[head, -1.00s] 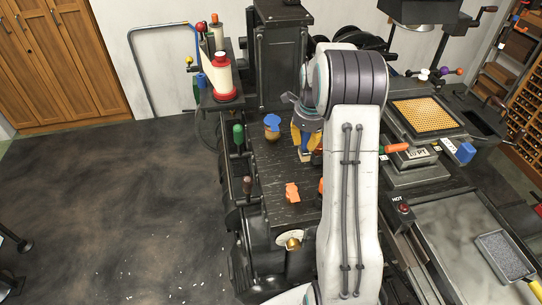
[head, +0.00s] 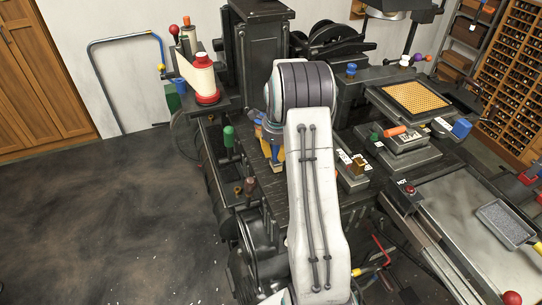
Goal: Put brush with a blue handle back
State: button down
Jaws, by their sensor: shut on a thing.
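My gripper (head: 273,152), with yellow and blue parts, is low over the dark bench top (head: 330,207), left of my white arm. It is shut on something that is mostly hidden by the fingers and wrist. A little blue shows at the fingers, where the squat blue-topped, tan brush stood. I take the held thing to be the brush with a blue handle, but its outline is not clear. I cannot tell whether it touches the bench.
A red-and-cream spool (head: 205,82) stands on a side shelf at left. A green knob (head: 229,136) is just left of my gripper. The floor at left is open.

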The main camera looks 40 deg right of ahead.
jog(key=shift+d, duration=0.2)
jog(key=c, duration=1.5)
grip_release()
jog(key=shift+a+f, duration=0.1)
jog(key=shift+f, duration=0.05)
jog(key=o, duration=0.4)
jog(key=shift+c, duration=0.2)
